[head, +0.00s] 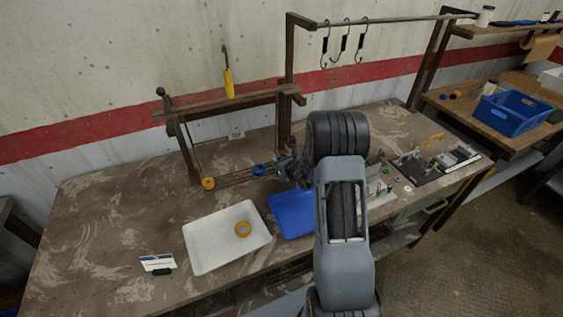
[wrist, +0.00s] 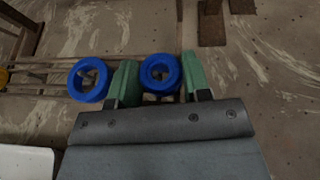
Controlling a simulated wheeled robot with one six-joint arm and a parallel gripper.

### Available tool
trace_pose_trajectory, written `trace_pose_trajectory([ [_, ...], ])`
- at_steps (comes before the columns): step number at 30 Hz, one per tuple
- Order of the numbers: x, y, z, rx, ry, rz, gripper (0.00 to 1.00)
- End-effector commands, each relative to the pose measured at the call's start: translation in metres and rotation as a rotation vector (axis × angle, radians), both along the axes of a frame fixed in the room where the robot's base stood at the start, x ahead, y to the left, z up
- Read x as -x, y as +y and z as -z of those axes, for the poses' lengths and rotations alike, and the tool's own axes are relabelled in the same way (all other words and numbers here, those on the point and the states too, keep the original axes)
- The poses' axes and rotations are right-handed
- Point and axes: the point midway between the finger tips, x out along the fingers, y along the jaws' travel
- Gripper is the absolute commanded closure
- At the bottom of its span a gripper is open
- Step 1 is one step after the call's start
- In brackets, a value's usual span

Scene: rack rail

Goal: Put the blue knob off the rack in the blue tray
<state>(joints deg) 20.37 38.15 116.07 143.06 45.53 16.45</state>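Two blue ring-shaped knobs sit at the rack's thin rails. The left blue knob (wrist: 88,80) lies outside my gripper, just left of its left finger; it also shows in the head view (head: 259,169). The right blue knob (wrist: 160,88) lies between the two green fingertips of my gripper (wrist: 160,76). The fingers stand apart on either side of it, very near its edges; whether they press on it cannot be seen. In the head view my arm and gripper (head: 297,170) partly hide this area. The blue tray (head: 287,218) lies in front of the rack, partly behind my arm.
A yellow knob (head: 208,183) sits at the rack's left end. A wooden frame (head: 225,103) stands above the rails. A small card (head: 157,262) stands at the front left.

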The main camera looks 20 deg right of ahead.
Motion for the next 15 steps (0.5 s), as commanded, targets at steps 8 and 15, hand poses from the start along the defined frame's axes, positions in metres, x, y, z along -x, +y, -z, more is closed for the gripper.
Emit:
trace_pose_trajectory([
  [8,0.0,0.0,-0.0007,0.0,0.0,0.0,0.31],
  [15,0.0,0.0,-0.0013,0.0,0.0,0.0,0.31],
])
